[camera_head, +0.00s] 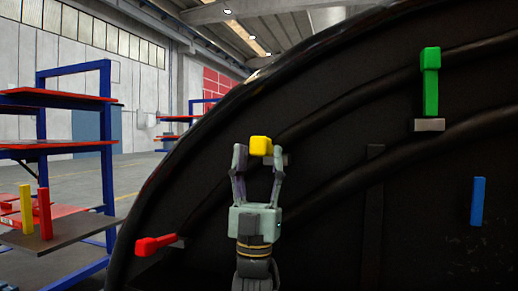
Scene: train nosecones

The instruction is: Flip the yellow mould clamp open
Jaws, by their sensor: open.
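The yellow mould clamp (260,146) is on the face of the large black curved mould (330,220), left of the picture's middle. Only its blocky yellow end shows clearly; its lower part is hidden by my gripper. My gripper (258,160) points up from below, its two fingers spread on either side of the clamp's lower edge. I cannot tell whether either finger touches the clamp.
On the mould are a red clamp (155,245) lying sideways, a green clamp (431,82) standing upright, and a blue piece (478,201) at right. Blue shelving (107,150) with red shelves stands at left. Open floor (150,170) lies between shelving and mould.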

